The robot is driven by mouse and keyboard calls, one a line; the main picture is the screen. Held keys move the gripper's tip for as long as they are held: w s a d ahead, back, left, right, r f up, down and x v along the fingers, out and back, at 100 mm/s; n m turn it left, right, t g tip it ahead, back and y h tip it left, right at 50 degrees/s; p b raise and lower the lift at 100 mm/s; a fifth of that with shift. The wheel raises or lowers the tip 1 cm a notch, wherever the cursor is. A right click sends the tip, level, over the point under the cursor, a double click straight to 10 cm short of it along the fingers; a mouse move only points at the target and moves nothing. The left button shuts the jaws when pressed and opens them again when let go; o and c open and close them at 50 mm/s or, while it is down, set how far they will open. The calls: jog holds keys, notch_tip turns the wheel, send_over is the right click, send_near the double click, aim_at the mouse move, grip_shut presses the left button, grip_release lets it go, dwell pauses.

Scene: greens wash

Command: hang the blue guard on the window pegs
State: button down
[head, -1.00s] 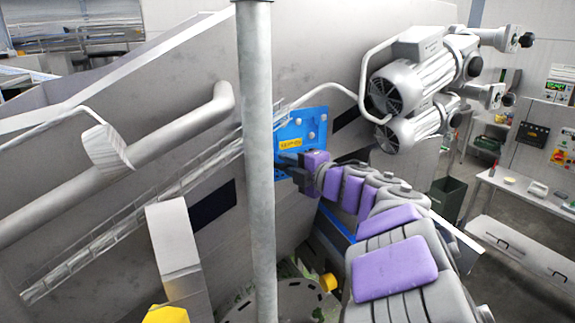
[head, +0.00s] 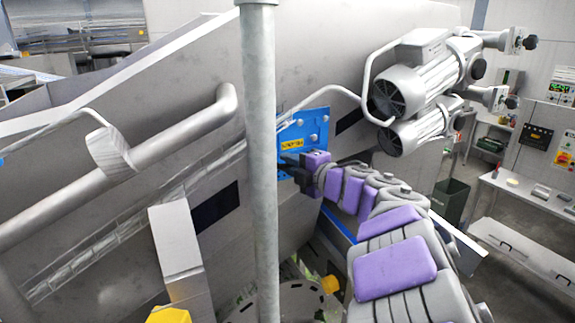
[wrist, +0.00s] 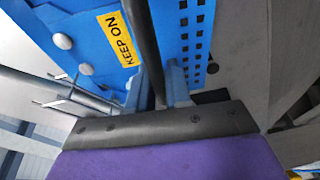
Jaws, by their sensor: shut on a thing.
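The blue guard (head: 316,126) is a flat plate with a yellow label, upright against the sloping grey steel wall of the machine in the head view. The label reads KEEP ON in the wrist view, where the guard (wrist: 85,25) fills the upper left. Round grey knobs show on its face; I cannot tell whether they are pegs or bolts. My gripper (head: 287,164) is shut on the guard near its lower part. The window behind the guard is hidden, and I cannot tell whether the guard touches the wall.
A grey vertical post (head: 260,200) stands just left of the guard and hides part of the wall. Two grey motors (head: 415,95) stick out at the upper right. A thick pipe (head: 150,145) runs along the wall at left. A bench (head: 520,195) stands far right.

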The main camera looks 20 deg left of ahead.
jog(key=shift+d, duration=0.25)
jog(key=shift+a+f+b, duration=0.15)
jog(key=shift+f+b, duration=0.7)
jog(key=shift+f, duration=0.15)
jog(key=shift+f, duration=0.35)
jog(key=shift+a+f+b, duration=0.1)
jog(key=shift+f+b, duration=0.9)
jog(key=shift+b, duration=0.2)
dwell(0.4)
jog(key=c, duration=1)
grip_release()
